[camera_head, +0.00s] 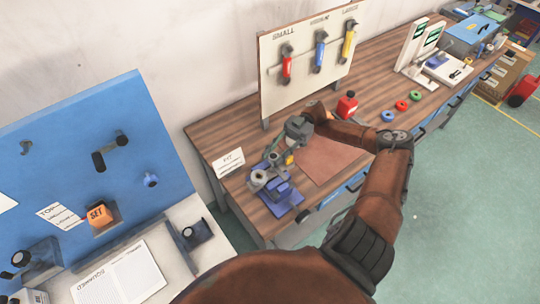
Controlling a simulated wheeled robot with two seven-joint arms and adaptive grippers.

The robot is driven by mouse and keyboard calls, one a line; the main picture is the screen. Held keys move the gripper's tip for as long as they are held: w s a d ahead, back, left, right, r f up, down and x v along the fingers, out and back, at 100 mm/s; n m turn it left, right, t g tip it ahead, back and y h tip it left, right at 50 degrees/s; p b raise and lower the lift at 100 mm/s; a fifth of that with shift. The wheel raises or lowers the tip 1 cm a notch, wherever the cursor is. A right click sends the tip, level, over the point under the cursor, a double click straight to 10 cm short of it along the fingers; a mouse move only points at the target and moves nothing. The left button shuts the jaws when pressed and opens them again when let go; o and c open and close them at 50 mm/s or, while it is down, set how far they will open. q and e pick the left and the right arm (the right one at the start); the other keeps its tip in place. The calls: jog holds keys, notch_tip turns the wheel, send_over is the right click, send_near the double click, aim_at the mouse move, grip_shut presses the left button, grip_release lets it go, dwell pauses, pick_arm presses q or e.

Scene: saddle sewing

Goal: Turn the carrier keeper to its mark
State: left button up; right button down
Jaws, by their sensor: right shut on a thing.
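A small grey machine with a blue base (282,200) stands on the near left end of the wooden bench. My right arm reaches over the bench from the right, and my right gripper (297,132) is at the top of this machine. It is shut on a small part there, which appears to be the carrier keeper. The fingers and wrist cover that part, so its outline and its mark cannot be made out. A yellow piece (289,159) shows just below the gripper. My left gripper is not in view.
A brown sheet (325,163) lies beside the machine. A red bottle (346,106) and several coloured rings (388,116) stand behind my arm.

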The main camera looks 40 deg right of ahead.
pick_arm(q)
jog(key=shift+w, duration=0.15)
pick_arm(e)
jog(key=c, duration=1.7)
grip_release()
jog(key=shift+o, duration=1)
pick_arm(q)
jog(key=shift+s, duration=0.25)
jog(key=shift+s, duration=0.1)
pick_arm(e)
notch_tip(320, 180, up, 10)
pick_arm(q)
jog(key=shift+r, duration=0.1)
